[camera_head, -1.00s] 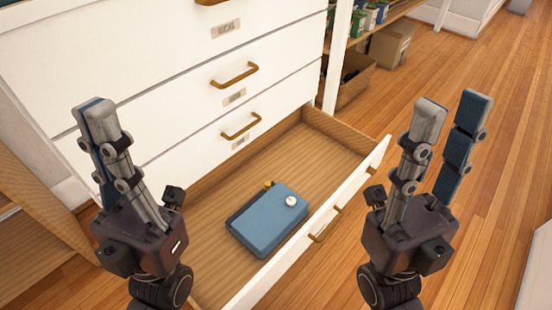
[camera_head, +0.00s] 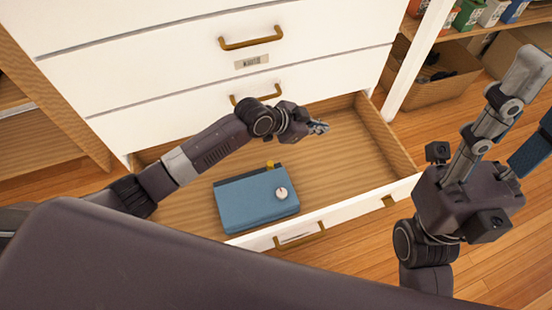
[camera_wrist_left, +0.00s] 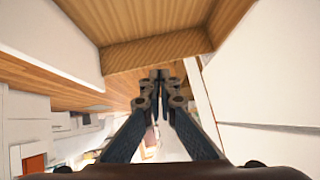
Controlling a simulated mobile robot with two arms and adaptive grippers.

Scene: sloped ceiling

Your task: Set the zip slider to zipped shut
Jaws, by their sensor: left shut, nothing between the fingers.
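A blue case (camera_head: 256,202) lies flat in the open bottom drawer. It has a round white dial (camera_head: 281,193) on top and a small yellow tab (camera_head: 270,164) at its back edge. I cannot tell whether the tab is the zip slider. My left arm reaches across the drawer. My left gripper (camera_head: 318,127) is shut and empty, above the drawer, behind and to the right of the case, apart from it. Its closed fingers show in the left wrist view (camera_wrist_left: 160,74); the case does not. My right gripper (camera_head: 538,98) is open and empty at the right, one finger partly cut off.
The drawer's front panel (camera_head: 345,213) stands between me and the case. Closed white drawers with brown handles (camera_head: 251,38) rise behind. A box (camera_head: 434,72) stands at the back right. The drawer floor right of the case is clear.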

